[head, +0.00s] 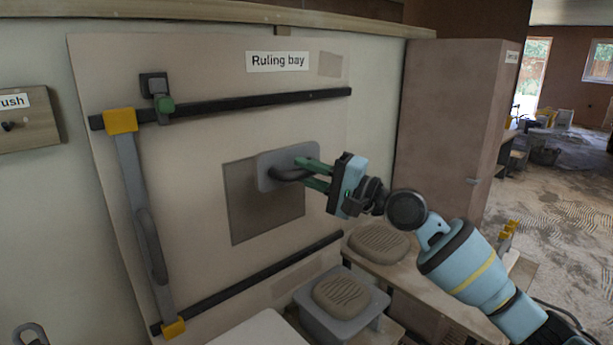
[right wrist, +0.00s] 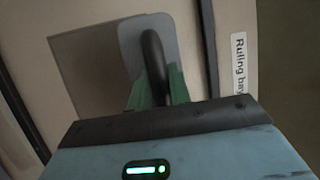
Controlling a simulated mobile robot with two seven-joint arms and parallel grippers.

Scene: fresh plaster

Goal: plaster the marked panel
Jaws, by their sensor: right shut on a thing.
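The marked panel (head: 262,212) is a darker grey-brown square on the pale board under the "Ruling bay" sign (head: 278,61). My right gripper (head: 305,174) is shut on the dark handle of a grey trowel (head: 268,160). The trowel's flat plate lies over the upper right part of the square and reaches past its top edge; whether it touches the surface I cannot tell. In the right wrist view the trowel plate (right wrist: 133,52) and the green fingers (right wrist: 158,88) show, with the panel (right wrist: 92,70) beside them. My left gripper is not in view.
Two dark horizontal rails (head: 235,102) cross the board above and below the square. A grey straightedge (head: 137,200) with yellow ends spans them at left. A grey stand (head: 312,318) with a tan lump is below. A brown cabinet (head: 445,120) stands right.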

